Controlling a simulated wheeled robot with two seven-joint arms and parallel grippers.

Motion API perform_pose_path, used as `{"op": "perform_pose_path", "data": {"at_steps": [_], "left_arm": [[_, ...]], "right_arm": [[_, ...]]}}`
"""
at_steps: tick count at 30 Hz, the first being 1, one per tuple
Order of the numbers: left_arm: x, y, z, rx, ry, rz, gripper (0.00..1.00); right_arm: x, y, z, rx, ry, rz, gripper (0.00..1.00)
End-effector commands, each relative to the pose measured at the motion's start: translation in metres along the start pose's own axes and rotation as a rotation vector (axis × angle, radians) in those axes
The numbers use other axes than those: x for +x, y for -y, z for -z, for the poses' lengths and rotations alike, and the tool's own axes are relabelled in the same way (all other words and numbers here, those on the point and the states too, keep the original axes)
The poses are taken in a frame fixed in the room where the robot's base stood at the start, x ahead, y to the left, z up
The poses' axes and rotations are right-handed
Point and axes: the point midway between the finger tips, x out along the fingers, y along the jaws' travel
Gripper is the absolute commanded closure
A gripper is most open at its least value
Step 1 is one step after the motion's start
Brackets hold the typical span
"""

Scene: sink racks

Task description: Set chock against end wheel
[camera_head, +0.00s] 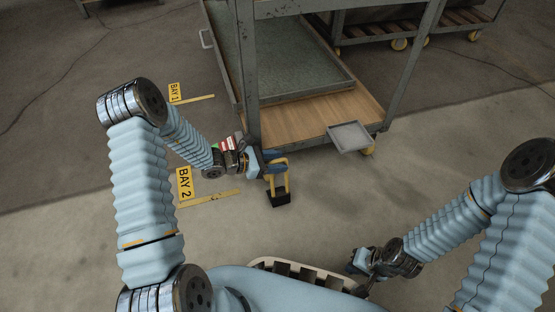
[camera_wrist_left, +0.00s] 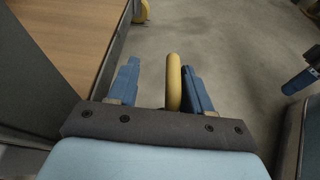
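The chock is a black block (camera_head: 280,198) with a tall yellow loop handle, in front of the cart's near left corner post. It appears to stand on the floor. My left gripper (camera_head: 273,167) is at the top of the handle. In the left wrist view the yellow handle (camera_wrist_left: 173,82) lies between the blue fingers, close to the right one, with a clear gap to the left one. A yellow wheel (camera_head: 368,151) shows under the cart's near right corner; a yellow wheel also shows in the left wrist view (camera_wrist_left: 140,10). My right gripper (camera_head: 362,268) is low at right, its finger gap unclear.
The grey-framed cart (camera_head: 320,118) has a wooden lower shelf and a small grey tray (camera_head: 349,137) at its near right corner. Floor between chock and wheel is clear.

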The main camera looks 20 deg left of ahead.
Motion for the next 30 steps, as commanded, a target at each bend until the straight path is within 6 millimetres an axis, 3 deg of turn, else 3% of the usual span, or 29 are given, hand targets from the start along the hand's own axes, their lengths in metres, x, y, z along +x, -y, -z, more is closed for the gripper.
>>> {"op": "perform_pose_path", "data": {"at_steps": [11,14,24,30], "left_arm": [[-0.005,-0.001,-0.003,0.001,0.001,-0.001,0.50],[-0.020,-0.001,-0.004,0.001,0.000,-0.002,0.50],[-0.101,-0.002,-0.005,0.001,0.001,-0.003,0.50],[-0.130,-0.001,-0.003,0.002,0.002,-0.001,0.50]], "right_arm": [[-0.003,0.001,0.000,0.000,0.000,0.000,1.00],[-0.007,0.003,0.000,0.000,0.001,0.000,1.00],[-0.023,0.009,0.000,-0.001,0.005,0.000,1.00],[-0.028,0.011,-0.001,-0.001,0.007,0.001,1.00]]}}
